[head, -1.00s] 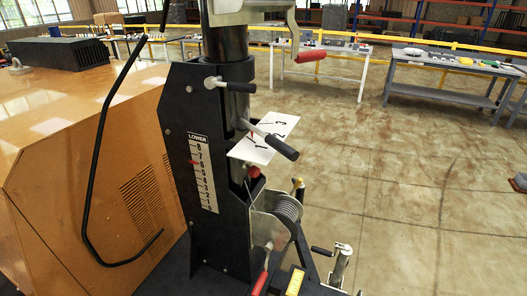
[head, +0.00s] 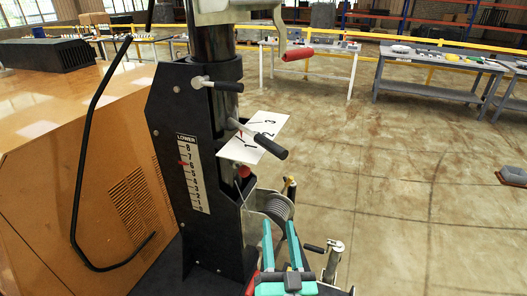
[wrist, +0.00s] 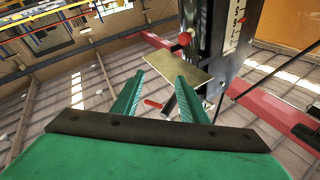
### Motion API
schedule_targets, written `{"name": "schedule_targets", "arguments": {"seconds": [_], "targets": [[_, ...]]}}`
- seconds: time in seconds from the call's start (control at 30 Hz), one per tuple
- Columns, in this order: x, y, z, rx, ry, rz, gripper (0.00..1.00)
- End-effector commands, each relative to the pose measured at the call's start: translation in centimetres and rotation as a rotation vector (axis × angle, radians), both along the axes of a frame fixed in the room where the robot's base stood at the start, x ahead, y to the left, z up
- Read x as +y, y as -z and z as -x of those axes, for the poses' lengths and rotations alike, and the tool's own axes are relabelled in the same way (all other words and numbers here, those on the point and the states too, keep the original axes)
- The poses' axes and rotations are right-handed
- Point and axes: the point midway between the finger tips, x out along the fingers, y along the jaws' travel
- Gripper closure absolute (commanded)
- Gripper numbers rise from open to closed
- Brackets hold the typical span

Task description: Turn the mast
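The mast (head: 213,42) is a black upright tube rising from a black tower (head: 187,125). Two bars with black grips stick out from it, an upper one (head: 222,85) and a lower one (head: 264,143). A white plate (head: 254,138) marked 1, 2, 3 with a red pointer sits at the lower bar; the plate also shows in the wrist view (wrist: 178,72). My gripper (head: 280,235) has teal fingers and is below the plate in the head view. Its fingers are apart and empty in the wrist view (wrist: 156,88).
A cable drum (head: 277,207) and a small crank (head: 316,249) are low beside the tower. A red-handled crank (head: 299,52) hangs higher up. An orange cabinet (head: 60,130) stands left. The floor (head: 420,200) to the right is mostly clear.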

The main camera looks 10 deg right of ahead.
Motion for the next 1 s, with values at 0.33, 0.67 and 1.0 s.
{"name": "schedule_targets", "arguments": {"seconds": [0.33, 0.67, 1.0], "targets": [[-3.2, -13.4, -3.0, -0.171, -0.073, 0.060, 0.61], [-4.5, -19.6, -4.9, -0.133, -0.209, 0.115, 0.61], [-5.1, -20.2, -5.8, 0.101, -0.437, 0.165, 0.61]]}}
